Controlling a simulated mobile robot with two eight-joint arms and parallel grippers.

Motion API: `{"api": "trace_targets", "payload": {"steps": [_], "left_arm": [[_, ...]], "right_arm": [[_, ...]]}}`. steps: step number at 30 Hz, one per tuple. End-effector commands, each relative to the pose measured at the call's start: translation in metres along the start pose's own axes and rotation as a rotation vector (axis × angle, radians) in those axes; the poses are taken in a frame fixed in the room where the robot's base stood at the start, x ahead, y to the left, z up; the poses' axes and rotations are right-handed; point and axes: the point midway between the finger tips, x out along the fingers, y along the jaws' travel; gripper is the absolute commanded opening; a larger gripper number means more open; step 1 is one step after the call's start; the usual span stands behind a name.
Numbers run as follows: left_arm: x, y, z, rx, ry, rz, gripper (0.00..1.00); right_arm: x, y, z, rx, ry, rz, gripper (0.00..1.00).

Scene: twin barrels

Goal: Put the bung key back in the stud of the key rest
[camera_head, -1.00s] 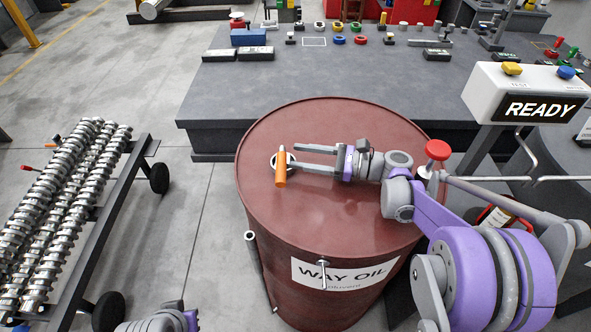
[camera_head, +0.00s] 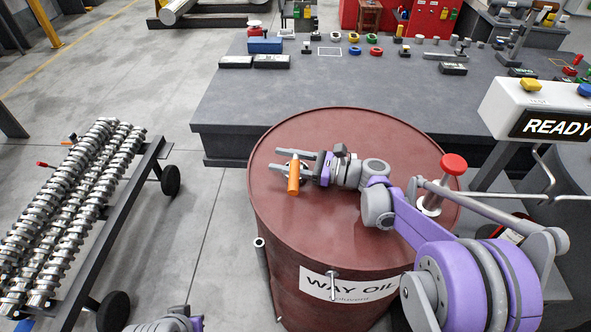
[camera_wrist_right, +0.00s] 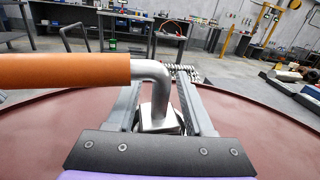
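The bung key has an orange handle (camera_head: 294,176) and stands over the top of the dark red barrel (camera_head: 345,122). In the right wrist view its handle (camera_wrist_right: 60,71) comes in from the left, and its bent metal shank (camera_wrist_right: 160,90) goes down between my fingers into a squarish metal piece. My right gripper (camera_head: 293,160) is around the shank, fingers apart, with a gap seeming to show on each side. The bung area is mostly hidden by the key and fingers. I cannot tell which part is the key rest's stud. Only grey and purple parts of my left arm show at the bottom edge.
A metal tube (camera_head: 262,262) and a small T-shaped piece (camera_head: 332,285) are at the barrel's front. A red-topped plunger (camera_head: 453,165) stands by my right arm. A rack of camshafts (camera_head: 75,215) is at the left, a grey bench (camera_head: 350,85) behind, and a READY box (camera_head: 500,100) at the right.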

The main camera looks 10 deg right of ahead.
Motion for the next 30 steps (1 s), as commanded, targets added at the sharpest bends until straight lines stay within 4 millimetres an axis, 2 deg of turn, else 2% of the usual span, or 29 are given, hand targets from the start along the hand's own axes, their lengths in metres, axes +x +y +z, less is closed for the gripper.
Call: {"api": "trace_targets", "payload": {"steps": [1, 8, 30], "left_arm": [[0.0, 0.0, 0.0, 0.0, 0.0, 0.0, 0.0], [0.0, 0.0, 0.0, 0.0, 0.0, 0.0, 0.0], [0.0, 0.0, 0.0, 0.0, 0.0, 0.0, 0.0]], "right_arm": [[-0.0002, 0.0, 0.0, 0.0, 0.0, 0.0, 0.42], [-0.0003, 0.0, 0.0, 0.0, 0.0, 0.0, 0.01], [-0.0005, 0.0, 0.0, 0.0, 0.0, 0.0, 0.0]]}}
